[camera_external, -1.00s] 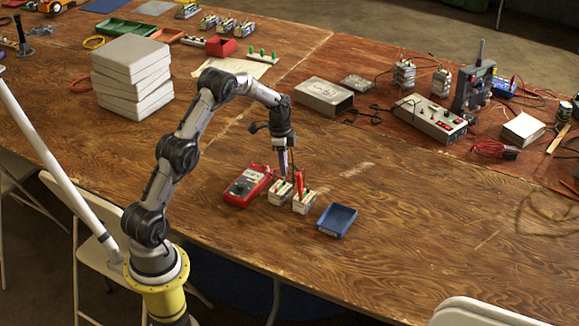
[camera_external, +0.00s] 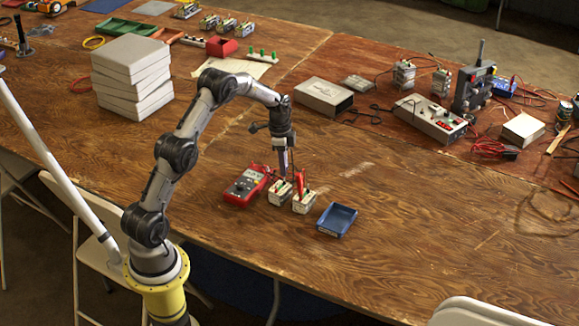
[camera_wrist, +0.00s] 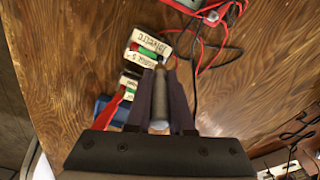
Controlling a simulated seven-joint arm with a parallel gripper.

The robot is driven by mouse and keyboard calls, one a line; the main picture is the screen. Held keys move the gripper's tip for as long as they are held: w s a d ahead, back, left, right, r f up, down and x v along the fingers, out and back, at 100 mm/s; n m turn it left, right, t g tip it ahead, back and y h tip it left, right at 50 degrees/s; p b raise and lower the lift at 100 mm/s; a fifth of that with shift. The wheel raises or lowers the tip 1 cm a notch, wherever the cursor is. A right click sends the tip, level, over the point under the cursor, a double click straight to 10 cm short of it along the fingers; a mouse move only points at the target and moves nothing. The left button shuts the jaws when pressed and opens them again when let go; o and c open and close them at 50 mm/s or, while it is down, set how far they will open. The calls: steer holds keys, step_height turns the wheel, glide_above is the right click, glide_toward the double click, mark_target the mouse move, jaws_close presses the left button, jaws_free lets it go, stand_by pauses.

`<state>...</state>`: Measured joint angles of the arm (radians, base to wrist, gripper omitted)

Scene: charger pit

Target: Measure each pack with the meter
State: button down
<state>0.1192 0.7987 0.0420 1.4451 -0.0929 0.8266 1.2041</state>
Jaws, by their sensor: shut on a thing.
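The red meter (camera_external: 248,185) lies on the wooden table and shows at the top of the wrist view (camera_wrist: 208,8). Two labelled packs stand to its right, a left pack (camera_external: 279,196) and a right pack (camera_external: 304,204); in the wrist view they are the upper pack (camera_wrist: 152,42) and the lower pack (camera_wrist: 129,82). A red probe (camera_external: 300,183) stands upright at the right pack. My gripper (camera_external: 284,176) points down over the left pack, shut on a dark grey probe (camera_wrist: 160,95). The probe's tip contact is too small to tell.
A blue tray (camera_external: 337,220) sits right of the packs. Red and black leads (camera_wrist: 203,55) curl beside the packs. A metal box (camera_external: 323,96) and a power supply (camera_external: 430,118) stand farther back. The table right of the tray is clear.

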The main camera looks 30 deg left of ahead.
steer(key=shift+f, duration=0.95)
stand_by(1.5)
steer(key=shift+c, duration=2)
jaws_free()
steer(key=shift+r, duration=3.75)
